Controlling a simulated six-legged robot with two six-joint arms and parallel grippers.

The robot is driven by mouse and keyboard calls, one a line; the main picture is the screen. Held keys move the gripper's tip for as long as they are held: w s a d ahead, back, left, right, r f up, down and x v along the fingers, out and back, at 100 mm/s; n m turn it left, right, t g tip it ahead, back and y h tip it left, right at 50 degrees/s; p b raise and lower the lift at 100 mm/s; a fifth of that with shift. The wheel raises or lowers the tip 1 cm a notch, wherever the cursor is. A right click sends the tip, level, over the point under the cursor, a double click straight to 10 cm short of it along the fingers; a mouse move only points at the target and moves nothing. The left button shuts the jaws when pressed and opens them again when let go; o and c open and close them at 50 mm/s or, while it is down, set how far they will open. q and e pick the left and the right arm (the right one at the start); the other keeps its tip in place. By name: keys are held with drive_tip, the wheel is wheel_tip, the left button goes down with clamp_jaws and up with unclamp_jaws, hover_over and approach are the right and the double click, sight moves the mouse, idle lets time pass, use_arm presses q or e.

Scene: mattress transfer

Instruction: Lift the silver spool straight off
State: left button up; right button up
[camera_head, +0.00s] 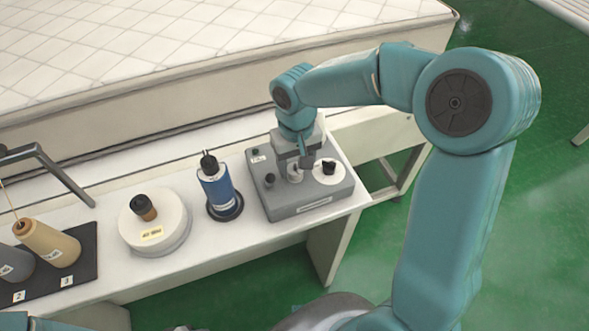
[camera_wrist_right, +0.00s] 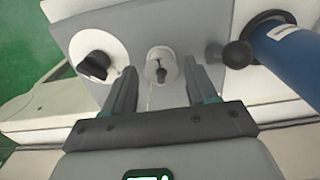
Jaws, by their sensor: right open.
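The silver spool (camera_wrist_right: 153,72) is a small pale cylinder with a dark pin at its centre, on the grey machine box (camera_head: 305,205). In the head view the spool (camera_head: 294,174) is partly hidden by my right gripper (camera_head: 303,165). My right gripper is over the box from above, open. In the right wrist view the two fingers of the gripper (camera_wrist_right: 160,82) stand on either side of the spool, with gaps visible; I cannot tell their exact height against it. My left gripper is not in view.
A white dial with a black knob (camera_head: 328,167) and a black ball knob (camera_head: 269,179) flank the spool. A blue cylinder (camera_head: 217,190), a white round base (camera_head: 155,230) and a tan cone (camera_head: 50,243) share the table. A mattress (camera_head: 150,45) lies behind.

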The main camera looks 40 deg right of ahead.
drive_tip(key=shift+s+d+f, duration=0.1)
drive_tip(key=shift+f, duration=0.75)
drive_tip(key=c, duration=0.9)
wheel_tip(320, 180, up, 20)
drive_tip(key=shift+r+p, duration=0.1)
drive_tip(key=shift+p, duration=0.4)
